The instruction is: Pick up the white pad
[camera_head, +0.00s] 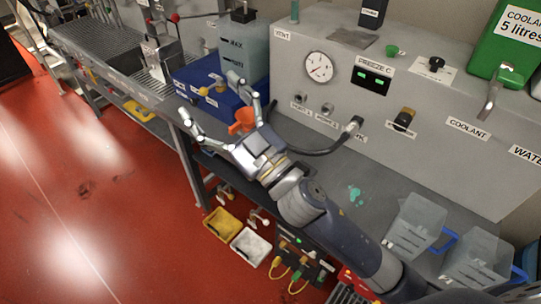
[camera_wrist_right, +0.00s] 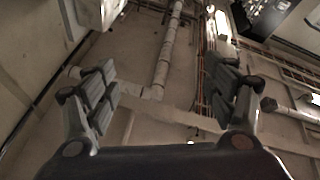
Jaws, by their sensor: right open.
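The white pad (camera_head: 251,246) lies low under the front edge of the bench, beside a yellow pad (camera_head: 222,224). My right gripper (camera_head: 208,98) is open and empty in the head view. It is raised above the bench edge, up and to the left of the white pad and well apart from it. In the right wrist view the two fingers (camera_wrist_right: 165,80) are spread with nothing between them, and the pad does not show there. My left gripper is not in view.
The bench (camera_head: 335,178) carries a grey panel with a gauge (camera_head: 318,67), a blue box (camera_head: 205,88), an orange funnel (camera_head: 242,122) and clear containers (camera_head: 415,226). Cabled connectors (camera_head: 297,262) sit near the pads. The red floor (camera_head: 100,190) is open at left. The wrist view shows ceiling pipes (camera_wrist_right: 167,50).

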